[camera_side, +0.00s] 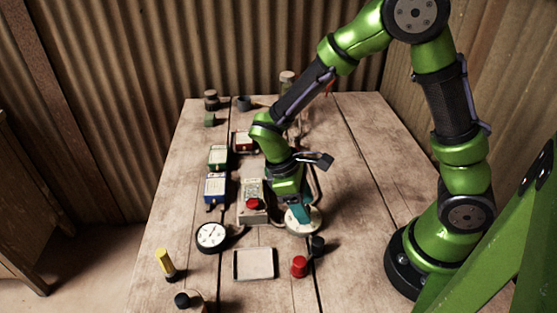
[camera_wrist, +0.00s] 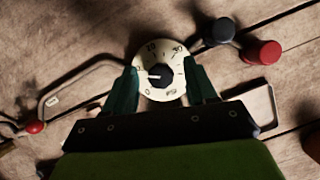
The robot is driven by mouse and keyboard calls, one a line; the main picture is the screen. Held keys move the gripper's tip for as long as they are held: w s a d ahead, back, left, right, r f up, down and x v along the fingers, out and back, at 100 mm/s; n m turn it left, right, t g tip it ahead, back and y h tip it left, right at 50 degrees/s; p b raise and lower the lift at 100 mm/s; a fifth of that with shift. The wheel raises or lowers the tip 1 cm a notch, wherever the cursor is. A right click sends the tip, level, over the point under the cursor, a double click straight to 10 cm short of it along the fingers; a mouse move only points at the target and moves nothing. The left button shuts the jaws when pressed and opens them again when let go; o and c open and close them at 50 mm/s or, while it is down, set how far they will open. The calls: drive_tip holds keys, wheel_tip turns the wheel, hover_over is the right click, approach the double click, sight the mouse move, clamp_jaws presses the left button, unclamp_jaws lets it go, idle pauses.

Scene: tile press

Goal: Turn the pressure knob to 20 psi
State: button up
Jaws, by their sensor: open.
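The pressure knob (camera_wrist: 161,77) is a dark knob on a round cream dial with printed numbers, seen from above in the wrist view. Its white pointer line points left, between the 0 at lower left and a blurred number at upper left; 30 is at upper right. The cream dial (camera_side: 304,224) also shows in the side view, partly hidden under my gripper (camera_side: 299,212). In the wrist view my gripper (camera_wrist: 162,80) is open, with one teal finger on each side of the dial. I cannot tell whether the fingers touch it.
A round gauge (camera_side: 211,236) lies left of the knob. A box with a red button (camera_side: 253,204) stands close by at left. A red knob (camera_side: 299,266) and a black knob (camera_side: 317,244) stand in front. A shallow empty tray (camera_side: 254,264) lies at front left. Table right is mostly clear.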

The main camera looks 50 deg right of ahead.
clamp_jaws()
idle(0.4)
drive_tip(key=m+y, duration=0.1)
drive_tip(key=m, duration=0.2)
drive_tip(key=m+y, duration=0.1)
drive_tip(key=m, duration=0.1)
drive_tip(key=shift+d+m+g, duration=0.1)
drive_tip(key=shift+m+g, duration=0.2)
drive_tip(key=shift+m, duration=0.1)
drive_tip(key=m+y, duration=0.2)
drive_tip(key=m, duration=0.3)
drive_tip(key=shift+d+m, duration=0.1)
drive_tip(key=shift+m, duration=0.3)
unclamp_jaws()
